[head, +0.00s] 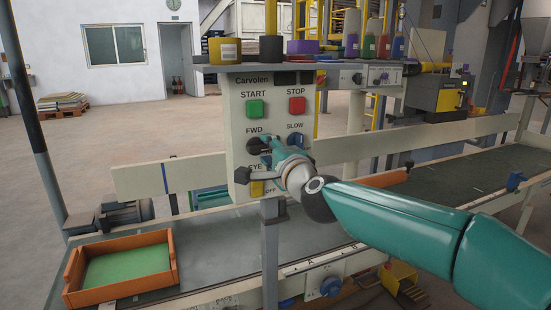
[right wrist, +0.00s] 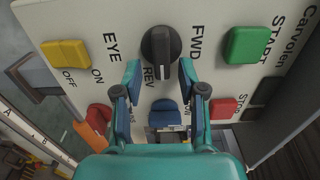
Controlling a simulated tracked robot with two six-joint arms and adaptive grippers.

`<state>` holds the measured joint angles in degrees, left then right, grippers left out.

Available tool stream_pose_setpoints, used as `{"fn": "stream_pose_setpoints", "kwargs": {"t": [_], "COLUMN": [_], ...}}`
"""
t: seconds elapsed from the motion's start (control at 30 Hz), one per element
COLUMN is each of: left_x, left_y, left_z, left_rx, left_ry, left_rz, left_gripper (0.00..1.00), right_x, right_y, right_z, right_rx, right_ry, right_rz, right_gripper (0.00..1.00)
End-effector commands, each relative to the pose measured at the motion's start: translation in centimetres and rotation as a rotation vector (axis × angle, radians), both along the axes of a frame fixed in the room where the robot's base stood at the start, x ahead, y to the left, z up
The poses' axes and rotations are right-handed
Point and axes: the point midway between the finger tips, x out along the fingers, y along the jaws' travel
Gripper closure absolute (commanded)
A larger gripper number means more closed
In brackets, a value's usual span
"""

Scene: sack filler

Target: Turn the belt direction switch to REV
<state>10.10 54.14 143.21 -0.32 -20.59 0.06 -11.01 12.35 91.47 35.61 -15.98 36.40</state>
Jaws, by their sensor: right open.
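The belt direction switch is a black knob (right wrist: 161,52) on the cream control panel (right wrist: 85,25). FWD is printed to its right and REV at its lower end in the right wrist view. In the head view the knob (head: 253,145) is partly hidden by my right gripper (head: 258,160). That gripper (right wrist: 159,75) is open and empty, its fingertips on either side just below the knob; contact cannot be told. My left gripper is not in view.
Close by are a green START button (right wrist: 248,45), a red STOP button (right wrist: 223,108), a blue knob (right wrist: 166,116) and a yellow EYE switch (right wrist: 65,54). An orange tray (head: 123,291) sits on the belt at left. Coloured containers (head: 303,47) stand on the shelf above.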

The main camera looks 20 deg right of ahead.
Motion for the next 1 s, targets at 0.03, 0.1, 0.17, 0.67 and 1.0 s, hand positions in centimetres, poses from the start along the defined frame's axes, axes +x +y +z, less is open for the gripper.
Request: {"fn": "stream_pose_setpoints", "kwargs": {"t": [0.03,0.1,0.17,0.67,1.0], "left_x": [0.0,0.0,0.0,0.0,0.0], "left_y": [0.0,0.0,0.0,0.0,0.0], "left_z": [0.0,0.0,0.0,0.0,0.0], "left_rx": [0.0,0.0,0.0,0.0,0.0], "left_ry": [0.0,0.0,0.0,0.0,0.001], "left_rz": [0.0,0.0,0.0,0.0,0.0], "left_gripper": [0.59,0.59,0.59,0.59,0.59], "right_x": [-0.4,-1.2,-2.1,-10.8,-11.6], "right_y": [0.0,-0.1,-0.1,-0.4,-0.4], "right_z": [0.2,0.1,0.2,0.0,-0.1], "right_rx": [0.0,0.0,0.0,0.001,0.0], "right_ry": [-0.002,-0.002,-0.002,-0.002,0.0], "right_rz": [0.0,0.0,0.001,0.001,0.0], "right_gripper": [0.59,0.59,0.59,0.59,0.59]}}
